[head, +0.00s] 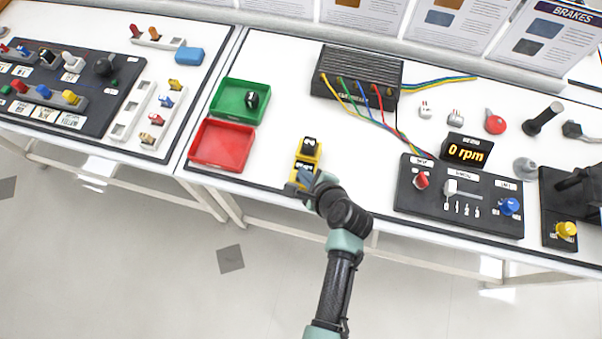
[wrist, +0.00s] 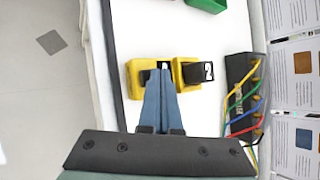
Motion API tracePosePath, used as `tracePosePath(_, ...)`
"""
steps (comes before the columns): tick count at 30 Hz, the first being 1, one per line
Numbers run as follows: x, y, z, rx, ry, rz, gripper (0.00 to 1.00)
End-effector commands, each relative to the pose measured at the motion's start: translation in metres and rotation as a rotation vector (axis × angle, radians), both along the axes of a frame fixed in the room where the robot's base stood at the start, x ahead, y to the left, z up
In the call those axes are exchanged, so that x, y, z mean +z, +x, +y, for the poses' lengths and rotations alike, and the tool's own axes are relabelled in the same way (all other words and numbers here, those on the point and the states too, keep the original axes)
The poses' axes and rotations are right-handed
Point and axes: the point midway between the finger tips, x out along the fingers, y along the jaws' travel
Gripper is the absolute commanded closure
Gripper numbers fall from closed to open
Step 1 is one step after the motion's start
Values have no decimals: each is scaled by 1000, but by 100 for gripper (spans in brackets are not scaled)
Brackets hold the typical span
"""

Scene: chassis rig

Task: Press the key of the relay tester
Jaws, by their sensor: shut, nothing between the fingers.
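A small yellow unit, which I take to be the relay tester, stands near the table's front edge, with a nearer yellow block (head: 293,175) and a farther yellow block (head: 318,153). In the wrist view the nearer block (wrist: 133,82) and the farther block (wrist: 179,78) stand side by side. A black relay (wrist: 203,72) with a white mark sits on the farther block. My gripper (head: 302,180) is shut and empty. In the wrist view its blue fingertips (wrist: 160,74) reach over the nearer block and hide part of it. I cannot tell whether they touch the key.
A green tray (head: 224,116) holding a dark piece and a red tray (head: 196,157) stand to the left. A black box (head: 345,61) with coloured wires stands behind. A black control panel (head: 410,198) with an rpm display (head: 467,151) is to the right. White table between is clear.

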Motion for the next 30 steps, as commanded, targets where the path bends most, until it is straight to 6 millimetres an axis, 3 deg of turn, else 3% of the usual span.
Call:
tracePosePath(19, -4, 0, 0, 0, -1, 1, 100)
tracePosePath(30, 13, 0, 0, 0, 0, 0, 100)
